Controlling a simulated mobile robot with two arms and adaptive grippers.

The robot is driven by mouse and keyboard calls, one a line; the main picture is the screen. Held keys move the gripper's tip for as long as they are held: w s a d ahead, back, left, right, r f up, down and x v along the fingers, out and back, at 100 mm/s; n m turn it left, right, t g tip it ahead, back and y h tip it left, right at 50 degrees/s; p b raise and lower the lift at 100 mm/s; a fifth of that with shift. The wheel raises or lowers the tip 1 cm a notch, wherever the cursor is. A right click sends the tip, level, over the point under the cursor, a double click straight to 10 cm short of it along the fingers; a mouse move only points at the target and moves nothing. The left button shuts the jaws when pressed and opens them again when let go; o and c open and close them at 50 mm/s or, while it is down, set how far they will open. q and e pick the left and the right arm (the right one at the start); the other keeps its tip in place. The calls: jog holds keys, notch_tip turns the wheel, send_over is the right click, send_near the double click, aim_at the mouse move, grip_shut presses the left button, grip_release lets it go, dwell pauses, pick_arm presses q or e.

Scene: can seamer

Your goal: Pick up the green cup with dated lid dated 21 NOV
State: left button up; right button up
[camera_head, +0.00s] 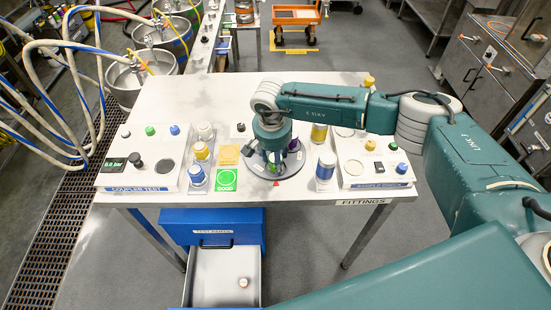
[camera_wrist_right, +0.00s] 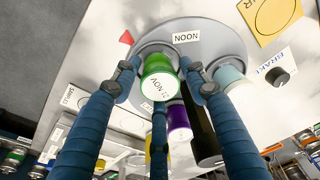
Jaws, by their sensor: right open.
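The green cup (camera_wrist_right: 158,66) stands on a round grey turntable (camera_wrist_right: 215,45), its white lid (camera_wrist_right: 161,92) reading "21 NOV" in the right wrist view. My right gripper (camera_wrist_right: 163,80) is open, with its three blue fingers spread around the cup; whether any finger touches it I cannot tell. In the head view my right gripper (camera_head: 271,157) is over the turntable (camera_head: 290,168) and mostly hides the cup. A purple cup (camera_wrist_right: 179,122) and a pale blue cup (camera_wrist_right: 231,77) stand close by on the turntable. My left gripper is not in view.
A dark post (camera_wrist_right: 203,135) stands near the fingers. In the head view, lidded cups (camera_head: 198,177) stand left of the turntable, and a blue-white can (camera_head: 326,168) stands right. An open drawer (camera_head: 222,270) is below the table's front edge. The table's back left (camera_head: 180,95) is clear.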

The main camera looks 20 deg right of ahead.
jog(key=c, duration=0.9)
jog(key=shift+r, duration=0.1)
